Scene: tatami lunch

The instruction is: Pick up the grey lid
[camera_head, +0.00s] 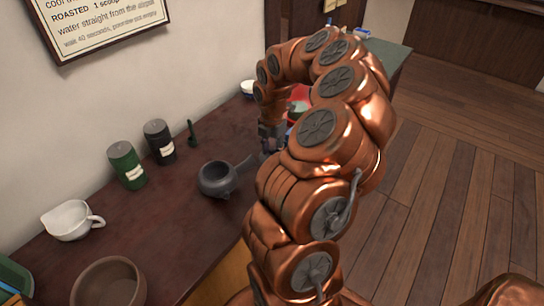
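I cannot make out a separate grey lid; my arm covers part of the counter where it may be. A dark grey side-handled teapot (214,180) stands on the brown counter (185,222), with its round top showing. My copper arm arches over the counter. My gripper (268,146) points down beyond the teapot, up and to the right of it in the picture. It is small and partly hidden by my arm, so I cannot tell whether its fingers are open or shut, or hold anything.
A green canister (127,166) and a black canister (159,142) stand along the wall. A white spouted cup (72,220) and a brown bowl (108,284) are nearer. A white bowl (249,89) and a red item (299,94) lie farther back. Wooden floor (450,180) lies right.

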